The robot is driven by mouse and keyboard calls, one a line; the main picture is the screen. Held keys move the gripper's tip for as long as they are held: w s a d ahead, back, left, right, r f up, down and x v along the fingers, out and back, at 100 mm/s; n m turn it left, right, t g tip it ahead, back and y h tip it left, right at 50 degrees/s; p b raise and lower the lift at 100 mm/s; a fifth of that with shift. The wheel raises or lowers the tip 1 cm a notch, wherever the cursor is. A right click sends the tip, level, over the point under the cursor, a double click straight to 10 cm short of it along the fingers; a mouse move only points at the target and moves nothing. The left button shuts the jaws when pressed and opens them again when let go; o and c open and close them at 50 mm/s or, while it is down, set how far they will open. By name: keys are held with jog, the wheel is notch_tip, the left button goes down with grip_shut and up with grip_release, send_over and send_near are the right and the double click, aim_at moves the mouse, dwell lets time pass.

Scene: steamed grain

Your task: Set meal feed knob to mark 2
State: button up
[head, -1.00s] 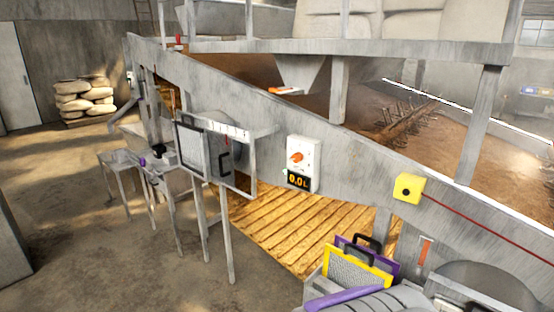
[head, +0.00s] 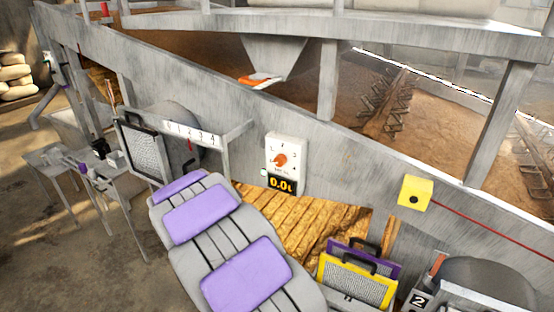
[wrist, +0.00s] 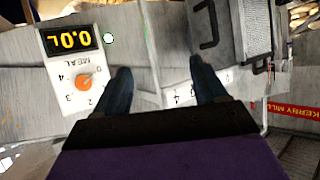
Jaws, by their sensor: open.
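The meal feed knob (head: 281,160) is a small orange dial on a white panel (head: 273,145) fixed to the sloping grey wall. Numbers ring it, and a black display (head: 282,185) below shows 0.0 in yellow. In the wrist view the panel is upside down at the left, with the orange knob (wrist: 84,82) and the word MEAL; I cannot tell exactly where the knob points. My gripper (wrist: 163,82) is open and empty, its dark fingers apart. The knob lies left of both fingers, not between them. In the head view the fingers are hidden behind my arm.
A scale numbered 1 to 4 (head: 200,136) with a red pointer is left of the panel. A mesh screen (head: 142,149) hangs beside it. A yellow box (head: 415,194) with a red cord is at right. Yellow-framed (head: 352,285) and purple screens stand below.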

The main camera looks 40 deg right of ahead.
jog(key=w+d+m+h+p, duration=0.1)
jog(key=d+m+h+p, duration=0.1)
jog(key=d+h, duration=0.3)
jog(key=m+g+h+p, duration=0.1)
jog(key=m+g+h, duration=0.1)
jog(key=g+h, duration=0.25)
send_near(278, 163)
jog(key=shift+t+h, duration=0.25)
jog(key=shift+t, duration=0.1)
jog(key=x, duration=0.3)
jog(key=b+x, duration=0.1)
jog(key=x, duration=0.2)
jog(key=f+x, duration=0.1)
jog(key=x, duration=0.2)
jog(key=shift+s, duration=0.2)
jog(key=shift+w+d+r, duration=0.15)
jog(key=shift+d, duration=0.15)
jog(key=shift+a+m, duration=0.1)
jog(key=shift+m, duration=0.2)
jog(key=c, duration=1)
